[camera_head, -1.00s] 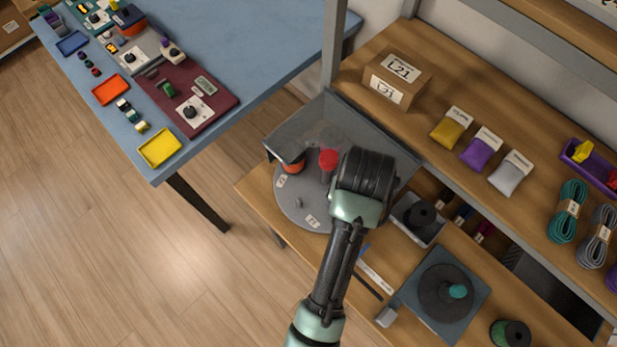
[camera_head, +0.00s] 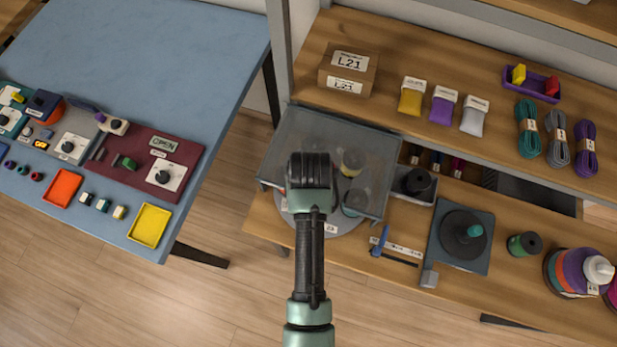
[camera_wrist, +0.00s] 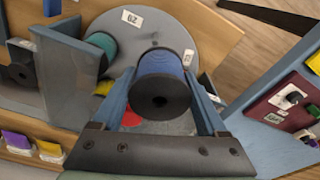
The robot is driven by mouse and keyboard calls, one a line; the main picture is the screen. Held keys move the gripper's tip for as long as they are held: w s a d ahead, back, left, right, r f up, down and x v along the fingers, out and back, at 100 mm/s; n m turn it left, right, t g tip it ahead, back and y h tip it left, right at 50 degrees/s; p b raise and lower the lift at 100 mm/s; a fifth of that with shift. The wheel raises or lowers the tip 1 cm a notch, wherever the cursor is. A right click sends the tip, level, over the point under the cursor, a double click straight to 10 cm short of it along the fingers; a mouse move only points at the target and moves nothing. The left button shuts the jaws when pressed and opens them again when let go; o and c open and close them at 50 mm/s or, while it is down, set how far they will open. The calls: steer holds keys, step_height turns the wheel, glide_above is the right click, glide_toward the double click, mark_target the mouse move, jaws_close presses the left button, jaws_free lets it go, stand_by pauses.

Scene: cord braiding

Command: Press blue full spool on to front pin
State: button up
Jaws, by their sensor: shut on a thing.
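In the wrist view a blue spool (camera_wrist: 163,65) with black flanges sits between the fingers of my gripper (camera_wrist: 163,100), which is shut on it. The spool is over a round grey disc (camera_wrist: 115,18) with white labels. The front pin does not show, so I cannot tell whether the spool is on it. In the head view my wrist hides the gripper and the blue spool. The disc (camera_head: 345,228) shows there beneath and right of my wrist.
A teal spool (camera_wrist: 98,42) stands on the disc beside the blue one. A clear cover (camera_head: 375,150) spans the disc's back part, close to my wrist. A grey plate with a black round stand (camera_head: 462,235) is to the right. A blue table (camera_head: 150,40) is to the left.

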steer(key=shift+s+d+f+p, duration=0.2)
steer(key=shift+s+d+p, duration=0.3)
steer(key=shift+p, duration=0.5)
steer(key=shift+s+d+f+p, duration=0.1)
steer(key=shift+s+f+p, duration=0.1)
steer(key=shift+f+p, duration=0.2)
steer(key=shift+f+b, duration=0.3)
steer(key=shift+f, duration=0.1)
step_height(320, 180, down, 4)
steer(key=b, duration=0.4)
steer(key=shift+r, duration=0.1)
steer(key=shift+f+b, duration=0.85)
steer(key=shift+f, duration=0.55)
steer(key=shift+f, duration=0.15)
steer(key=o, duration=1.3)
